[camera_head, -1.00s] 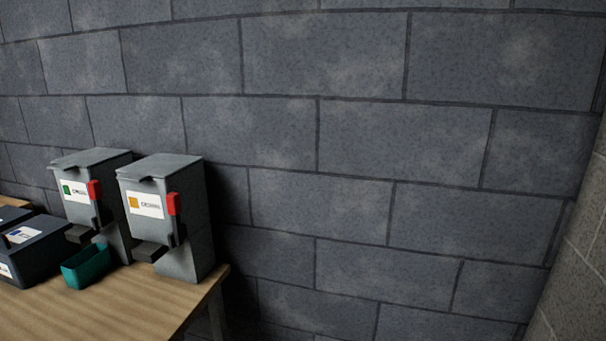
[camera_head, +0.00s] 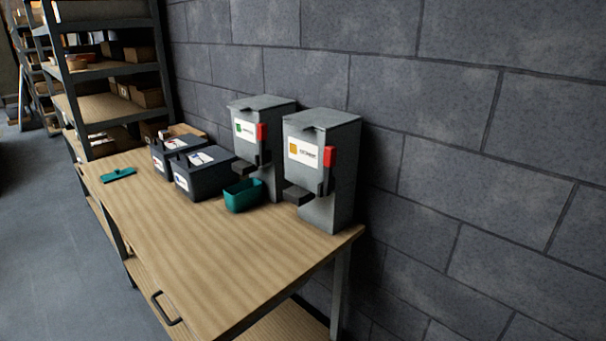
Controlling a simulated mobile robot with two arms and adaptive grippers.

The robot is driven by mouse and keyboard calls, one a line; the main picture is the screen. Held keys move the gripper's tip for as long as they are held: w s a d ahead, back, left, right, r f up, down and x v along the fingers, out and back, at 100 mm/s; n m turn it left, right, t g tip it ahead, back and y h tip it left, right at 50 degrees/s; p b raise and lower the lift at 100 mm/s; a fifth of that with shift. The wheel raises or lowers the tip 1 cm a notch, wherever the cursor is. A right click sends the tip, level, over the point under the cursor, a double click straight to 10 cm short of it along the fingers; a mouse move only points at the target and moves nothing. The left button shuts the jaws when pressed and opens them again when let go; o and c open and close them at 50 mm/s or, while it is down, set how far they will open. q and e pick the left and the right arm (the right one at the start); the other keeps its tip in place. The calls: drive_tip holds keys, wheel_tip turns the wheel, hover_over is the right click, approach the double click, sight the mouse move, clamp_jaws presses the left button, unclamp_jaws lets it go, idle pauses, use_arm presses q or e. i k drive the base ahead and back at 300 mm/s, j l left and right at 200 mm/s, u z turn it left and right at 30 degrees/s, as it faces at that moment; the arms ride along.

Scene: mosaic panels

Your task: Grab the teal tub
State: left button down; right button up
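The teal tub (camera_head: 244,196) is a small open-topped container on the wooden table (camera_head: 215,255). It stands in front of the left grey dispenser, the one with a green label mark (camera_head: 262,112), close to its spout. The right grey dispenser, with an orange label mark (camera_head: 322,165), stands to the right of the tub. Neither of my grippers shows in the view.
Two dark boxes with white labels (camera_head: 203,178) stand left of the tub. A flat teal tool with a handle (camera_head: 118,175) lies at the table's left. The table's front is clear. A block wall (camera_head: 440,170) runs behind; shelving (camera_head: 112,70) stands at the back left.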

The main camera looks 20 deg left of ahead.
sight(240, 196)
drive_tip(key=u, duration=1.2)
drive_tip(key=i+j+z, duration=0.15)
drive_tip(key=z, duration=0.85)
drive_tip(key=i+j+z, duration=0.1)
drive_tip(key=j+z, duration=0.25)
drive_tip(key=j, duration=0.4)
drive_tip(key=j+z, duration=0.35)
drive_tip(key=j, duration=0.45)
drive_tip(key=k+j+z, duration=0.15)
drive_tip(key=j+z, duration=0.2)
drive_tip(key=j, duration=0.4)
